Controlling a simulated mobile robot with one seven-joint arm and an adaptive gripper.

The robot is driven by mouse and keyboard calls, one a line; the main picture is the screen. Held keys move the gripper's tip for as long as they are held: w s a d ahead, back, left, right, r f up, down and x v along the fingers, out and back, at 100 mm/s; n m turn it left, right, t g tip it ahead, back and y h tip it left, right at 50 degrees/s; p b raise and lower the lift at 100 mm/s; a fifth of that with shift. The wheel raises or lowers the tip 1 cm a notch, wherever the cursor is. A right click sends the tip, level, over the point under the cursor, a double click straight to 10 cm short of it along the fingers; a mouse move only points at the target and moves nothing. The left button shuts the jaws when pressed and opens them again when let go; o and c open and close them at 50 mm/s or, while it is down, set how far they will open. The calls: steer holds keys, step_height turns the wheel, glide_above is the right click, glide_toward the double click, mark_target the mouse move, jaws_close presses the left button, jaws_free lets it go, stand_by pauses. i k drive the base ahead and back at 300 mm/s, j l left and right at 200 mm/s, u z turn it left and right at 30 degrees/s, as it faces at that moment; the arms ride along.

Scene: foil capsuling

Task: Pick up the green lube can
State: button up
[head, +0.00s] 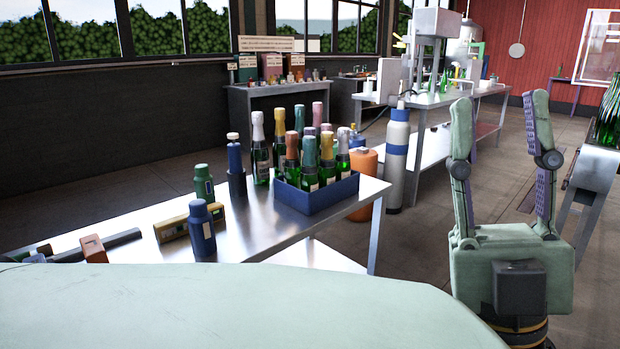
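My gripper (500,122) is raised at the right of the view, well to the right of the table and far from the can. Its two fingers are spread wide, with nothing between them.
A blue crate (325,200) of foil-topped bottles stands right of the cans, with a dark bottle (235,160) and a green bottle (259,150) beside it. An orange block (93,248) lies at the left. An orange cylinder (366,180) and a grey-blue cylinder (396,160) stand behind the table.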

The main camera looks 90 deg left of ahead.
mark_target(203, 180)
steer(key=u, duration=1.6)
steer(key=k+l+u, duration=0.1)
steer(key=u, duration=1.4)
steer(key=k+u, duration=0.1)
steer(key=i, duration=0.2)
